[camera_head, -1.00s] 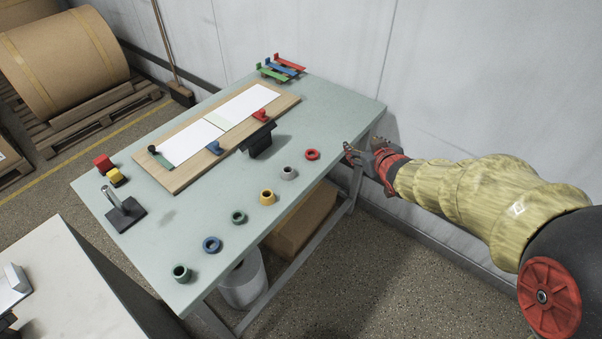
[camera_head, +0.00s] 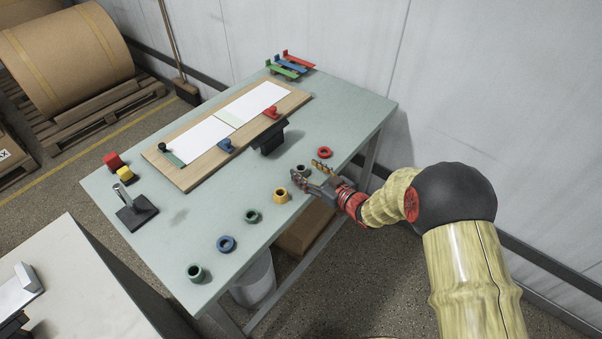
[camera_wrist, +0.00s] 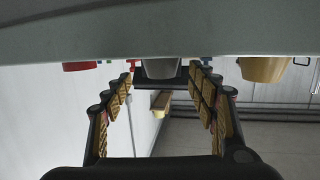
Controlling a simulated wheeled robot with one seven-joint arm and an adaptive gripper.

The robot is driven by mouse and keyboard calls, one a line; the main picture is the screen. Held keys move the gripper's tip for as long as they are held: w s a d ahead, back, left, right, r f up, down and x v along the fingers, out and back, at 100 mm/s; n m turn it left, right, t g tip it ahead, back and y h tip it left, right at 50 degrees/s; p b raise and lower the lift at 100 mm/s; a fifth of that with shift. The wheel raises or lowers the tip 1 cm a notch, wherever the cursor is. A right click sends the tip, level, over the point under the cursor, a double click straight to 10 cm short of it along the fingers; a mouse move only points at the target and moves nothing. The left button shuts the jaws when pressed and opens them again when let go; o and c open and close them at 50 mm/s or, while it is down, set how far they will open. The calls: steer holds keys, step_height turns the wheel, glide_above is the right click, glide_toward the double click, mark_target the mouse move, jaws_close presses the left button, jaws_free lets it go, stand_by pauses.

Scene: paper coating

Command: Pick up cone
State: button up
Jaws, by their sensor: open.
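Several short hollow rings or cones stand in a row along the near right side of the table. A grey cone (camera_head: 302,168) is between my gripper's fingers or just beyond them, partly hidden. My gripper (camera_head: 311,172) is open and low at the table's right edge. In the wrist view the picture is upside down, and the grey cone (camera_wrist: 160,68) sits ahead between the open fingers (camera_wrist: 163,92); I cannot tell whether they touch it. A yellow cone (camera_head: 281,195) and a red one (camera_head: 324,152) stand on either side, also in the wrist view (camera_wrist: 263,69) (camera_wrist: 80,66).
A black bracket (camera_head: 270,139) stands behind the grey cone, beside the wooden board (camera_head: 184,178). A post on a black base (camera_head: 137,213) stands at the left.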

mark_target(298, 166)
steer(key=shift+b+x, duration=0.4)
steer(key=shift+x, duration=1.15)
steer(key=shift+s, duration=0.1)
steer(key=shift+c, duration=1.2)
steer(key=c, duration=1.1)
steer(key=shift+c, duration=0.2)
